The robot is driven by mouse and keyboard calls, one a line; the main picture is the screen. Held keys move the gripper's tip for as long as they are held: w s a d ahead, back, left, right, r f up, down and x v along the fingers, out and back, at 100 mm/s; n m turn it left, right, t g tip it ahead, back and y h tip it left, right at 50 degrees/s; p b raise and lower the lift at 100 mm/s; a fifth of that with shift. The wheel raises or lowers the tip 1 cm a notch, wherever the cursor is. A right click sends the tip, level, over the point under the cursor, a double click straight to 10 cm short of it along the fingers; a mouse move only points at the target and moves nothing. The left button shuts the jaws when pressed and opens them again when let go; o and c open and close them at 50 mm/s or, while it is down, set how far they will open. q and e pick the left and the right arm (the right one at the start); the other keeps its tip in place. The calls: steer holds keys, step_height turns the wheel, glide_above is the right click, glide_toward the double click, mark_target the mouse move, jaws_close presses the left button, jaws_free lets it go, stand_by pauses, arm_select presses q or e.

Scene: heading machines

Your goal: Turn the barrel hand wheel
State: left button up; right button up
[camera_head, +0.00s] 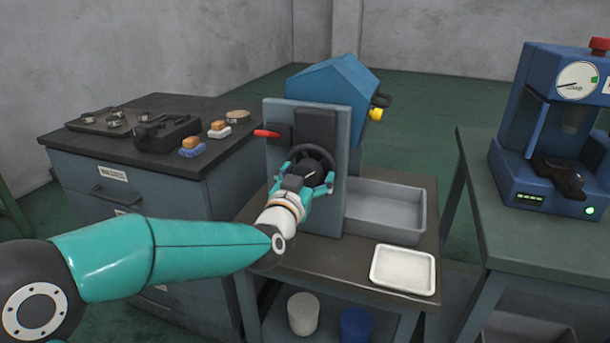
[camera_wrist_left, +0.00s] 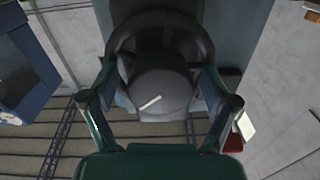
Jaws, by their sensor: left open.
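The barrel hand wheel (camera_head: 318,153) is a dark ring with a round hub on the front plate (camera_head: 273,124) of the blue machine (camera_head: 332,83). In the left wrist view the wheel's rim (camera_wrist_left: 205,40) arches behind the hub (camera_wrist_left: 160,88), which carries a short white mark. My left gripper (camera_head: 308,180) is at the wheel, with its teal fingers spread to either side of the hub. In the wrist view the open fingers (camera_wrist_left: 160,95) flank the hub; whether they touch the wheel I cannot tell. The lower part of the wheel is hidden by my gripper. My right gripper is not in view.
A red-handled lever (camera_head: 266,133) sticks out left of the wheel. A grey bin (camera_head: 385,208) and a white tray (camera_head: 403,269) stand right of the machine. A drawer cabinet (camera_head: 110,195) is at left, and a blue press (camera_head: 555,130) stands on the right table.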

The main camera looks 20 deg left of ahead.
arm_select(q)
steer(key=shift+s, duration=0.15)
steer(key=s, duration=1.1)
steer(key=shift+s+a+f, duration=0.15)
steer(key=shift+s, duration=0.2)
